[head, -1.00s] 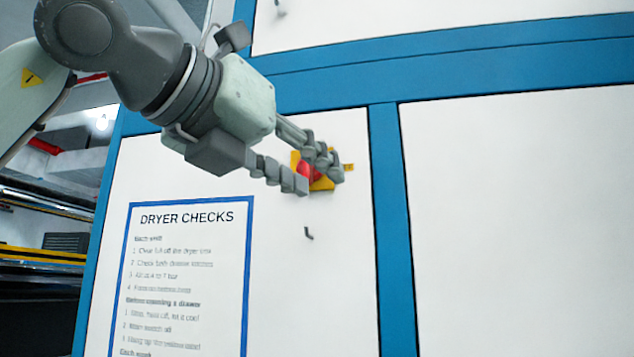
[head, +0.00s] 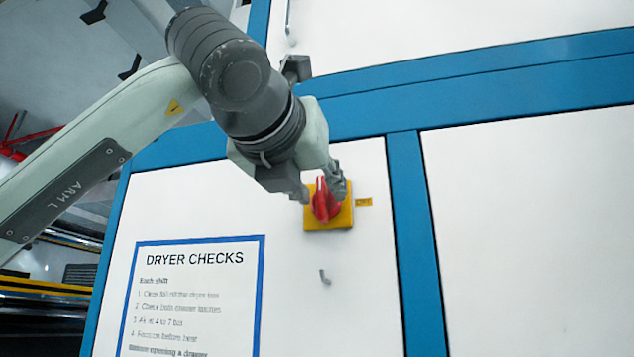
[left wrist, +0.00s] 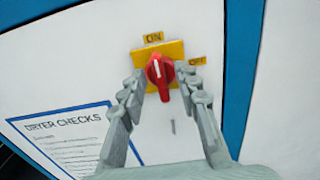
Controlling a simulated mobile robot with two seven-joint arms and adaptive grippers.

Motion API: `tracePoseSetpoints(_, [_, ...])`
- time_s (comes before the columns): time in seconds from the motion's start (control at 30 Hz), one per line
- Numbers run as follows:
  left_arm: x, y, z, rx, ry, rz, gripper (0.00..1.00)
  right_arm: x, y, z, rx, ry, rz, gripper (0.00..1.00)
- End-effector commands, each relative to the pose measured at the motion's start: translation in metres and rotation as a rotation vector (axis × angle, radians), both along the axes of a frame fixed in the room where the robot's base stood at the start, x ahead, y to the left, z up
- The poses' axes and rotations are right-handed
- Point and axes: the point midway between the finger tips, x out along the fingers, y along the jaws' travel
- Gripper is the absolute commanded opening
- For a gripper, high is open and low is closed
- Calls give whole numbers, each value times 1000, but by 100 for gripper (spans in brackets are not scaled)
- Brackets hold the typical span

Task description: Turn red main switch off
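The red main switch (head: 324,203) is a red knob on a yellow plate (head: 341,218), fixed to the white cabinet panel. In the left wrist view the knob (left wrist: 160,72) stands upright, its white mark pointing up toward the ON label (left wrist: 153,37). The OFF label (left wrist: 197,61) is to the right of the plate. My left gripper (head: 318,187) is open at the switch. In the left wrist view its two fingers (left wrist: 161,80) straddle the knob, one on each side; I cannot tell whether they touch it. My right gripper is not in view.
A blue-framed DRYER CHECKS sheet (head: 195,300) is on the panel at lower left. A small grey hook (head: 324,277) sticks out below the switch. Blue frame bars (head: 420,240) border the panel. The right-hand panel (head: 540,220) is bare.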

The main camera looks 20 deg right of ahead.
Motion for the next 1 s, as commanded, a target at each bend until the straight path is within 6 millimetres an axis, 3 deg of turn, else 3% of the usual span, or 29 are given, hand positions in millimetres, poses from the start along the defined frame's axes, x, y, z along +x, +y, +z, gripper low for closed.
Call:
tracePoseSetpoints(0.2, [0, 0, 0, 1, -1, 0, 31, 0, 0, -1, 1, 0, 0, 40])
tracePoseSetpoints(0.47, [0, 0, 0, 0, 0, 0, 0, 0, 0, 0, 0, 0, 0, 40])
tracePoseSetpoints(0.93, [0, 0, -1, 42, -31, 2, 0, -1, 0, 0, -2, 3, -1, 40])
tracePoseSetpoints(1.0, [-1, 0, -1, 69, -49, 2, 0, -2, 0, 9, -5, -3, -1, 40])
